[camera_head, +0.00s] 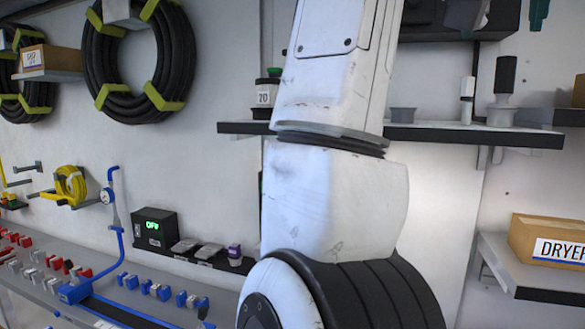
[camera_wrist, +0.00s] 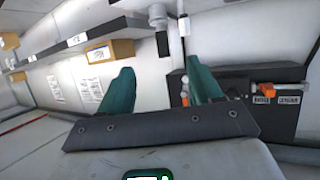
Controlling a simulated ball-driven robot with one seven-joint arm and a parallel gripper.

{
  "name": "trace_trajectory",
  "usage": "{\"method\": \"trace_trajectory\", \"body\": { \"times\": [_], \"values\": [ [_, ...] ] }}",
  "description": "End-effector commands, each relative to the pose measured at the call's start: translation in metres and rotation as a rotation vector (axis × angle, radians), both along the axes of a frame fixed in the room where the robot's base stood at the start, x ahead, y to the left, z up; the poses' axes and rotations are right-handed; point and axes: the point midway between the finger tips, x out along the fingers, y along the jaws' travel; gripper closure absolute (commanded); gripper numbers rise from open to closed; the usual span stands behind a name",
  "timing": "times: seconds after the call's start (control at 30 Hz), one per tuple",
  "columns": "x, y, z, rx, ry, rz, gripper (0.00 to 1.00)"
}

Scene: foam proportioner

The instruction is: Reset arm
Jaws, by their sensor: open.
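My gripper (camera_wrist: 161,90) shows in the wrist view with its two teal fingers spread apart and nothing between them. Its dark mounting plate lies across the lower part of that view. In the head view my white arm rises through the middle and hides part of the wall and shelf behind it.
In the head view, a wall shelf (camera_head: 465,134) runs behind my arm. A DRYER box (camera_head: 550,238) sits on a shelf at right. A black box reading OFF (camera_head: 155,230) and blue valves stand at left. Black hose coils (camera_head: 140,60) hang above. A dark labelled unit (camera_wrist: 262,88) shows in the wrist view.

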Motion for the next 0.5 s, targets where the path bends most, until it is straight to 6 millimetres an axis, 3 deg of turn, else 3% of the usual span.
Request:
{"method": "trace_trajectory", "body": {
  "times": [0.27,0.5],
  "values": [
    [0.018,0.002,-0.036,-0.021,0.033,0.015,0.36],
    [0.039,0.001,-0.089,-0.045,0.08,0.039,0.36]
  ]
}}
